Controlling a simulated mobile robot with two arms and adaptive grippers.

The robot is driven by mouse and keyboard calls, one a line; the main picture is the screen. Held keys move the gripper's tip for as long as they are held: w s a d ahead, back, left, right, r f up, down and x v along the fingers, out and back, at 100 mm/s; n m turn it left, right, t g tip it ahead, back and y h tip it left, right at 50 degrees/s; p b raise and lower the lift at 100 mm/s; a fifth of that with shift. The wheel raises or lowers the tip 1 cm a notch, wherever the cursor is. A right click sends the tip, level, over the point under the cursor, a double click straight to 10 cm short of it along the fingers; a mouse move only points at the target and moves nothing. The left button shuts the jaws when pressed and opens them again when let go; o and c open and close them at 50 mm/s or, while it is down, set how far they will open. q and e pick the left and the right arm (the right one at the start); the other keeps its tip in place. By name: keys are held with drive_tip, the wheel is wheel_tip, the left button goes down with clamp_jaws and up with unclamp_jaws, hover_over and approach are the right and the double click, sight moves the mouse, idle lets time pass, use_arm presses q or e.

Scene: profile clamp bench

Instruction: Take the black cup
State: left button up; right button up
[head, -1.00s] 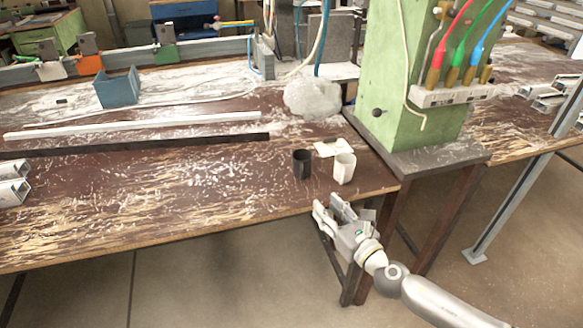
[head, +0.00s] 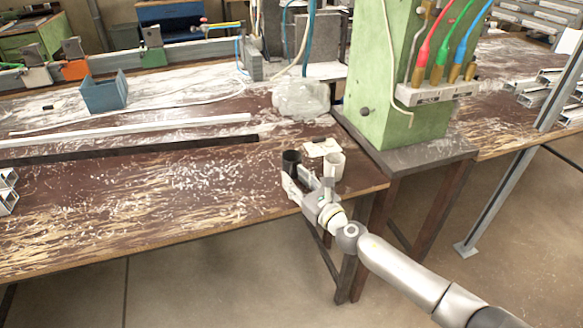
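The black cup (head: 291,159) stands upright near the front edge of the workbench, its lower part hidden by my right gripper. My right gripper (head: 308,180) is open, with its two fingers spread apart at the near side of the cups. Its left finger overlaps the lower black cup in the picture, and its right finger overlaps the white cup's lower part. I cannot tell whether a finger touches either cup. My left gripper is not in view.
A white cup (head: 334,164) stands close to the right of the black cup. A pale flat piece (head: 321,147) lies behind them. A green machine column (head: 390,110) rises at the right. The worn bench top (head: 180,190) to the left is clear.

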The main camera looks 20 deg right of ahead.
drive_tip(key=shift+w+a, duration=0.1)
drive_tip(key=shift+w, duration=0.1)
clamp_jaws()
drive_tip(key=shift+r, duration=0.1)
